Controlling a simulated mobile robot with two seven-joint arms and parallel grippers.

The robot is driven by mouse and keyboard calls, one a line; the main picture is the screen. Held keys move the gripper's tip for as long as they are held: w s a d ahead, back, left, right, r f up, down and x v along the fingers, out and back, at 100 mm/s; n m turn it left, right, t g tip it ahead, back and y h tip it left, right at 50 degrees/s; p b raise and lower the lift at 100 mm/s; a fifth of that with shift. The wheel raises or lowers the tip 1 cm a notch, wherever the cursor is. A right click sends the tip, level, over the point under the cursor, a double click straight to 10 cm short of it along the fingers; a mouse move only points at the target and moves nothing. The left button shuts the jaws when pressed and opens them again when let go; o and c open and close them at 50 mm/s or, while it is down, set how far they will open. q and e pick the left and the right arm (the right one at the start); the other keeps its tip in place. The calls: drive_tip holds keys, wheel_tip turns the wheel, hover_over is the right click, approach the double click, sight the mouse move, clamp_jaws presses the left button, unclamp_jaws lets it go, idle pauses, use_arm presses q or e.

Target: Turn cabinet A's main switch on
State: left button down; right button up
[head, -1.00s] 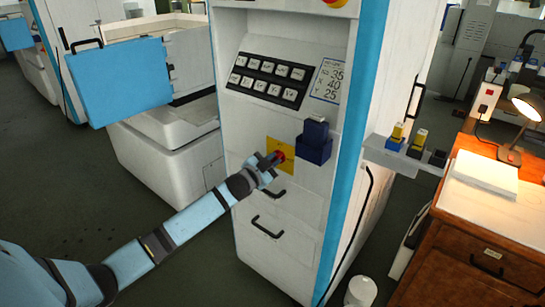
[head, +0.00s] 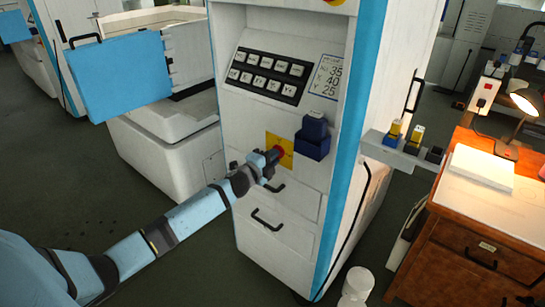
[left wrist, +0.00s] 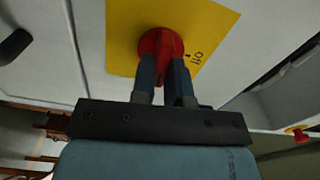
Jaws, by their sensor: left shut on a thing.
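Cabinet A's main switch appears to be the red rotary knob (head: 284,151) on a yellow plate (head: 272,141) on the white cabinet front. My left gripper (head: 273,158) is at the knob, seen from behind. In the left wrist view the red knob (left wrist: 160,44) stands on the yellow plate (left wrist: 205,20), with small black marks at its right. The left gripper's two dark fingers (left wrist: 165,72) are shut on the knob's grip, one on each side. The grip is partly hidden between them. I cannot tell the switch position. My right gripper is not in view.
A dark blue box (head: 313,138) sits right of the plate, close to the knob. A black key panel (head: 268,75) is above; drawer handles (head: 267,220) are below. A side shelf (head: 390,152) juts out right. A wooden desk (head: 480,235) stands farther right.

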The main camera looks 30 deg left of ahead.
use_arm(q)
drive_tip(key=shift+m, duration=0.6)
drive_tip(key=shift+f, duration=0.1)
drive_tip(key=c, duration=1.1)
unclamp_jaws()
drive_tip(key=s, duration=0.9)
drive_tip(key=s+a, duration=0.1)
drive_tip(key=s, duration=0.3)
drive_tip(key=shift+s, duration=0.4)
